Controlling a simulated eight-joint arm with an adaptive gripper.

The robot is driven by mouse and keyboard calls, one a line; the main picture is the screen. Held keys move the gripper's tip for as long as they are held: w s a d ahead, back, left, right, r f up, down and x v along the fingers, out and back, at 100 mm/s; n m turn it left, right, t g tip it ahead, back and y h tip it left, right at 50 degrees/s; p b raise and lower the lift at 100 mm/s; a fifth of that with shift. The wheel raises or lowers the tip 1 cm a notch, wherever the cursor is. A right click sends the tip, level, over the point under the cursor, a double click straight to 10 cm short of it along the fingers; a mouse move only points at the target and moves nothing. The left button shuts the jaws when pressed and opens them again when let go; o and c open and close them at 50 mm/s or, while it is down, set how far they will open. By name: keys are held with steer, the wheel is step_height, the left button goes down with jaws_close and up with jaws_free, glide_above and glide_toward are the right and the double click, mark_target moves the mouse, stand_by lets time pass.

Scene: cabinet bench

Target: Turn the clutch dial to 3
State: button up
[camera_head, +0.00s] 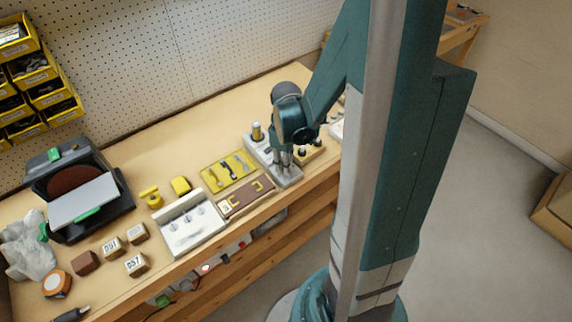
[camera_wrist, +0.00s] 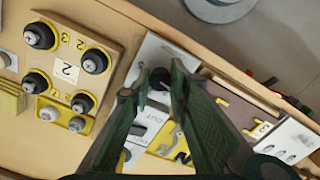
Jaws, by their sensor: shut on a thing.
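My gripper (camera_head: 285,158) points down over the front end of a long light grey plate (camera_head: 292,180) on the bench. In the wrist view its two green fingers (camera_wrist: 158,88) close around a small dark round knob (camera_wrist: 160,76) on that plate, which I take to be the clutch dial. The fingers hide most of the knob, and I cannot read its setting or a scale. A grey post with a yellow top (camera_head: 257,132) stands at the plate's far end.
A wooden board with yellow plates, numbers and several black knobs (camera_wrist: 95,61) lies beside the grey plate. A yellow tool tray (camera_head: 229,172), a brown board (camera_head: 246,198) and a white hook panel (camera_head: 193,224) lie to the left. The bench's front edge is close.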

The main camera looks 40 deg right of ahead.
steer(key=m+b, duration=0.1)
steer(key=m, duration=0.3)
steer(key=m+b, duration=0.1)
steer(key=m, duration=0.3)
steer(key=m+b, duration=0.1)
steer(key=m, duration=0.4)
steer(key=shift+m, duration=1.7)
steer(key=o, duration=0.9)
steer(key=shift+r, duration=0.25)
